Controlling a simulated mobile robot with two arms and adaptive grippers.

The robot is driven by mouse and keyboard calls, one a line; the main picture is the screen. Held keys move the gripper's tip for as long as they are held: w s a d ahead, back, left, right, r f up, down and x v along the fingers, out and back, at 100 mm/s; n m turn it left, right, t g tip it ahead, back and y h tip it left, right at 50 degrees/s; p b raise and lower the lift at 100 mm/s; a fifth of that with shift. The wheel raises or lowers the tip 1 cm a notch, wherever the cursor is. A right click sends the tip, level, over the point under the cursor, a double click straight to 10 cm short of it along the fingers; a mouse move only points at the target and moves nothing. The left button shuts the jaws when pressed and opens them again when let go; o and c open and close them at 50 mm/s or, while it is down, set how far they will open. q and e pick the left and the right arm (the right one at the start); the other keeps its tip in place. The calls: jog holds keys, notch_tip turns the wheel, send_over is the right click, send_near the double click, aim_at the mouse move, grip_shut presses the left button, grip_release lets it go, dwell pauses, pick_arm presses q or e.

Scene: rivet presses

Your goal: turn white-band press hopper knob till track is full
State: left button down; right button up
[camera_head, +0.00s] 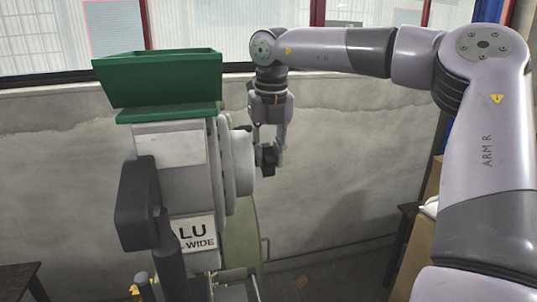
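The press (208,195) stands left of centre, with a green hopper (160,78) on top. A plain white panel (170,146) is on its upper front, and a partly hidden label (197,233) reading "LU WIDE" is lower down. A round grey housing (240,163) sticks out on its right side. My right gripper (268,160) points down beside this housing. Dark parts show at its fingertips; I cannot tell whether they are finger pads or a knob, or whether the fingers are closed. The track's fill is not visible.
A concrete wall (345,165) with windows above stands behind. A dark table edge (20,275) is at lower left. Brown boxes (415,255) are at right.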

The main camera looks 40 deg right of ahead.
aim_at(271, 156)
jog(key=shift+r, duration=0.1)
notch_tip(271, 156, up, 12)
jog(key=s, duration=0.1)
jog(key=shift+s+a, duration=0.2)
jog(key=shift+a, duration=0.2)
dwell(0.5)
